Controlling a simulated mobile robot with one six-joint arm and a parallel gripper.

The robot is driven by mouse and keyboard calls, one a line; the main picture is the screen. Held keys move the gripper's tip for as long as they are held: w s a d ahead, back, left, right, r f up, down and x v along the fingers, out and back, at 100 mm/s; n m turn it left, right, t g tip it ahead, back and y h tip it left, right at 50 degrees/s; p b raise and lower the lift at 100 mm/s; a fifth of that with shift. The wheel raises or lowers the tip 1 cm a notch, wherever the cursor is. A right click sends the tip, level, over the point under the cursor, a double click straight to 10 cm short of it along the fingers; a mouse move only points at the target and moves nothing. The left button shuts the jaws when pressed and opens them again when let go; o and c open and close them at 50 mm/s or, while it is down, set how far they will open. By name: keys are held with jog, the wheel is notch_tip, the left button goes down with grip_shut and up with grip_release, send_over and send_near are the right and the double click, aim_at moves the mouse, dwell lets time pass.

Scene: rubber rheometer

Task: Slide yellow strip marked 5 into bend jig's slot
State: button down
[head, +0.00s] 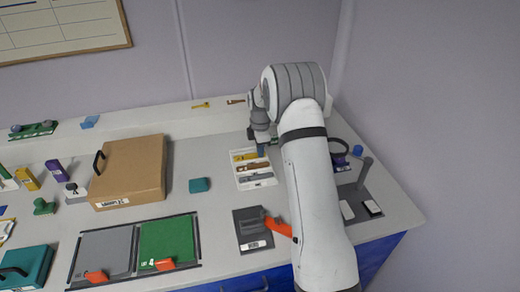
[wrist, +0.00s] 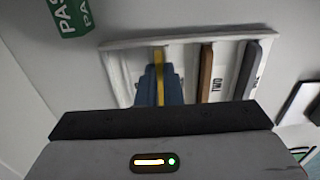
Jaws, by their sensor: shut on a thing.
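A white tray (head: 241,185) holds strips lying side by side: a yellow strip (head: 240,157), a brown one and grey ones. In the wrist view the blue fingers of my gripper (wrist: 159,84) are closed around the yellow strip (wrist: 158,60), which is still within the tray (wrist: 120,75). The number on the strip is not readable. In the head view my gripper (head: 261,150) is at the tray's upper right, partly hidden by my arm. A dark plate with a grey fixture (head: 250,224) and an orange handle stands below the tray; I cannot tell whether it is the bend jig.
A brown box (head: 130,170) and a teal block (head: 200,185) stand left of the tray. Grey and green panels (head: 168,240) lie at the front. A dark mat (head: 367,190) with a post is at the right. Bare bench lies between teal block and tray.

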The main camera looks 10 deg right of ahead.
jog(key=shift+f, duration=0.15)
jog(key=c, duration=1.6)
grip_release()
notch_tip(320, 180, up, 9)
jog(key=b, duration=0.2)
jog(key=s+a+r+m+t, duration=0.1)
jog(key=s+a+r+m, duration=0.1)
jog(key=s+r+m, duration=0.75)
jog(key=s+m, duration=0.2)
jog(key=s, duration=0.7)
jog(key=s+a+m+t, duration=0.1)
jog(key=s+m, duration=0.2)
jog(key=s, duration=0.7)
jog(key=s+a+m, duration=0.1)
jog(key=s+m, duration=0.2)
jog(key=s, duration=0.6)
jog(key=shift+s+f+m+t, duration=0.15)
jog(key=shift+s+m+t, duration=0.1)
jog(key=shift+s+t, duration=0.15)
